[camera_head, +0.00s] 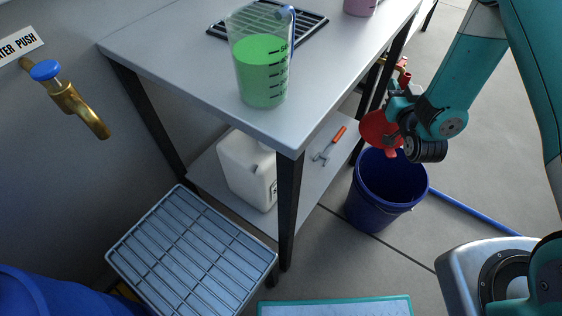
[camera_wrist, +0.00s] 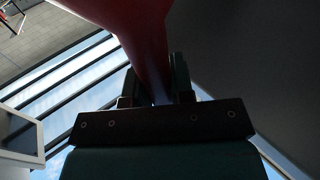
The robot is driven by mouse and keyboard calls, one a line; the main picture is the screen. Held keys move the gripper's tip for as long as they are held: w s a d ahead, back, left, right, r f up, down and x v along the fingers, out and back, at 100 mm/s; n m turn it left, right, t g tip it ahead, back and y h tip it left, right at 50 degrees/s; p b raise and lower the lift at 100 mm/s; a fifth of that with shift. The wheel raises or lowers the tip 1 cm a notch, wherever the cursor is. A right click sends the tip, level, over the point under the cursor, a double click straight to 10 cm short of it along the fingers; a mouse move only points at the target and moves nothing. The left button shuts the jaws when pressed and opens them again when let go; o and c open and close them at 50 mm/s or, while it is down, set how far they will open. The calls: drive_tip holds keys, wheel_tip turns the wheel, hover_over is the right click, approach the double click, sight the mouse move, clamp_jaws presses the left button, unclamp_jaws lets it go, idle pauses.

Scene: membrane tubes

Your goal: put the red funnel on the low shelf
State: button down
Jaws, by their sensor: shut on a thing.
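The red funnel (camera_head: 379,130) is held in my gripper (camera_head: 397,126), in the air to the right of the table and above the blue bucket. In the wrist view the red funnel (camera_wrist: 135,25) fills the upper middle, its narrow part between the two fingers of my gripper (camera_wrist: 155,90). My gripper is shut on it. The low shelf (camera_head: 318,172) lies under the grey table, to the left of my gripper. A white jug (camera_head: 247,172) and a wrench with an orange handle (camera_head: 330,145) are on this shelf. The funnel is apart from the shelf.
The table top (camera_head: 180,55) carries a beaker of green liquid (camera_head: 262,70) near its front corner. A black table leg (camera_head: 288,210) stands at that corner. A blue bucket (camera_head: 372,213) stands on the floor to the right. A slatted grey platform (camera_head: 190,255) is front left.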

drive_tip(key=w+a+f+b, duration=0.1)
drive_tip(key=w+f+b, duration=0.4)
drive_tip(key=f+b, duration=0.55)
drive_tip(key=w+f+b, duration=0.5)
drive_tip(key=f+b, duration=0.4)
drive_tip(key=b, duration=0.3)
drive_tip(key=w+a+r+n+y+b, duration=0.1)
drive_tip(key=w+a+r+b, duration=0.25)
drive_tip(key=w, duration=0.75)
drive_tip(key=w+a+r+n+y+b, duration=0.15)
drive_tip(key=w+a+r, duration=0.35)
drive_tip(key=w, duration=0.6)
wheel_tip(320, 180, down, 20)
drive_tip(key=b, duration=0.9)
drive_tip(key=shift+s+m+b, duration=0.2)
drive_tip(key=shift+m+b, duration=0.1)
drive_tip(key=shift+m, duration=0.05)
drive_tip(key=c, duration=1)
unclamp_jaws()
